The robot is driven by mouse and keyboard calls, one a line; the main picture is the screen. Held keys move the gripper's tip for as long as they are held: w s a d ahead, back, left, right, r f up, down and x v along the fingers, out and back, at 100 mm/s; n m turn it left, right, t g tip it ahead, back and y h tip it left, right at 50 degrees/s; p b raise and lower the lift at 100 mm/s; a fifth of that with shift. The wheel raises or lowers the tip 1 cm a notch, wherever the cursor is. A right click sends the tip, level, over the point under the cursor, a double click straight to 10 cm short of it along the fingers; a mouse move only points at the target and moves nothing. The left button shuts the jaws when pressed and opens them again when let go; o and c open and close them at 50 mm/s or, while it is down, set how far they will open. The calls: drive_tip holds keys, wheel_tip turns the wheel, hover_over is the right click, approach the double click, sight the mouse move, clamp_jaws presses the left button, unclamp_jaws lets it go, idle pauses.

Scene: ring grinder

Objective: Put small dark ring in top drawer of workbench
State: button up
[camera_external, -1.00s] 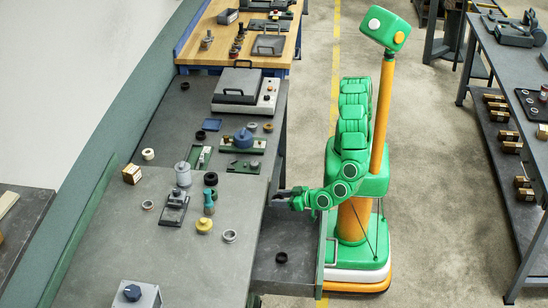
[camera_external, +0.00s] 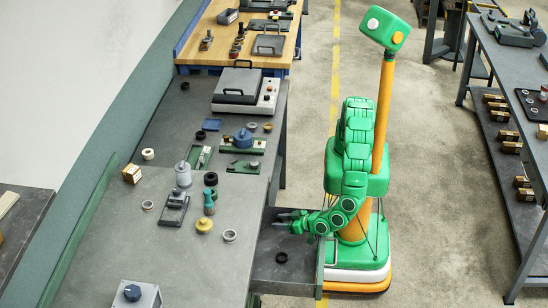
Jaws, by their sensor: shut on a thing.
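The workbench (camera_external: 186,255) has a top drawer (camera_external: 303,275) pulled out to the right. A small dark ring (camera_external: 281,257) lies flat on the drawer's floor. My gripper (camera_external: 281,217) is over the back part of the drawer, close to the bench edge and apart from that ring. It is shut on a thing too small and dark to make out.
Light metal rings (camera_external: 230,236), a yellow knobbed part (camera_external: 204,226), a teal-handled tool (camera_external: 209,203) and a small box (camera_external: 132,174) stand on the bench. The drawer front (camera_external: 321,262) juts toward my base. The drawer's front half is mostly clear.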

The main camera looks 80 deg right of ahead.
sight(273, 221)
drive_tip(key=shift+w+d, duration=0.25)
drive_tip(key=shift+w, duration=0.6)
drive_tip(key=shift+w+d, duration=0.2)
drive_tip(key=shift+w, duration=0.4)
drive_tip(key=shift+w+d, duration=0.15)
drive_tip(key=shift+w, duration=0.45)
drive_tip(key=shift+s+f, duration=0.15)
drive_tip(key=shift+f, duration=0.4)
drive_tip(key=shift+f, duration=0.6)
drive_tip(key=o, duration=1.1)
drive_tip(key=shift+f, duration=0.1)
drive_tip(key=shift+d, duration=0.1)
